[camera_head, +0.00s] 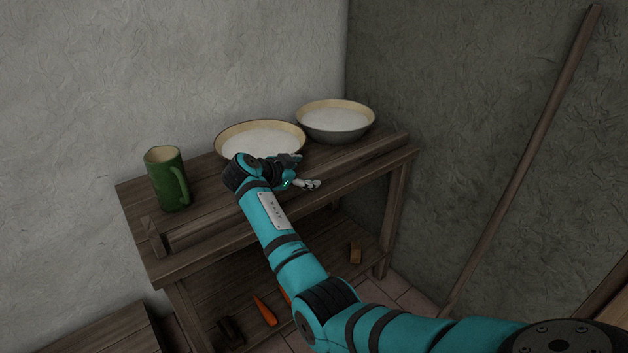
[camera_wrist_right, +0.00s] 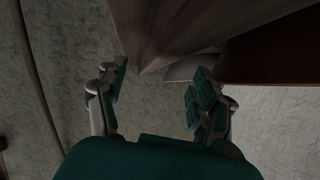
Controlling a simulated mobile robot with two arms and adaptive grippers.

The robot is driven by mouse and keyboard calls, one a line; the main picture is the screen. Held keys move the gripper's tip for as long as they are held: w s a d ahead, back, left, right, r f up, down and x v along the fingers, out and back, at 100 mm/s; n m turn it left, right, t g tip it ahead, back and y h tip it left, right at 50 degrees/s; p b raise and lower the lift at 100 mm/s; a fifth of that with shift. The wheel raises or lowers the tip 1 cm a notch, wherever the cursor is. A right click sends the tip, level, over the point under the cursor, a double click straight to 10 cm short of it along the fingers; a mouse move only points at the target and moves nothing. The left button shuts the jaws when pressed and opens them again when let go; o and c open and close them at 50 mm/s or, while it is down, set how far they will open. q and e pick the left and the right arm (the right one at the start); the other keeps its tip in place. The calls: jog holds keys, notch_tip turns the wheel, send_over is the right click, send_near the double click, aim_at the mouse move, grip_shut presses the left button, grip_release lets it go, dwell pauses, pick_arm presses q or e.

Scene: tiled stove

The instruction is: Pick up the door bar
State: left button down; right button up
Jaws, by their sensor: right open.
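A long brown wooden bar (camera_head: 207,222), which looks like the door bar, lies along the front of the wooden table's top. My right arm crosses in front of it and hides its middle. My right gripper (camera_head: 303,174) is over the bar near the bowls, its fingers spread. In the right wrist view my right gripper (camera_wrist_right: 158,92) is open, with nothing held between its fingers. A brown wooden surface (camera_wrist_right: 175,30) shows beyond the fingertips; I cannot tell whether they touch it. My left gripper is not in view.
Two bowls of white content, one nearer (camera_head: 232,132) and one farther (camera_head: 345,130), and a green mug (camera_head: 168,180) stand on the table (camera_head: 130,205). A long pole (camera_head: 520,170) leans on the right wall. Orange carrot-like things (camera_head: 265,311) lie below the tabletop.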

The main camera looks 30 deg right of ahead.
aim_at(313, 174)
jog(key=shift+w+d+f, duration=0.15)
jog(key=shift+d+f, duration=0.15)
jog(key=shift+d, duration=0.15)
jog(key=x, duration=0.5)
jog(key=shift+a+f+b, duration=0.1)
jog(key=shift+f+b, duration=0.1)
jog(key=shift+b, duration=0.15)
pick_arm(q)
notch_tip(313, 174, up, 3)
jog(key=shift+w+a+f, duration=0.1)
pick_arm(e)
jog(key=shift+c, duration=0.4)
jog(key=c, duration=1.2)
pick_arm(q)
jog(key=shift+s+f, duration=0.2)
pick_arm(e)
grip_shut()
jog(key=shift+a, duration=0.1)
jog(key=shift+r, duration=0.1)
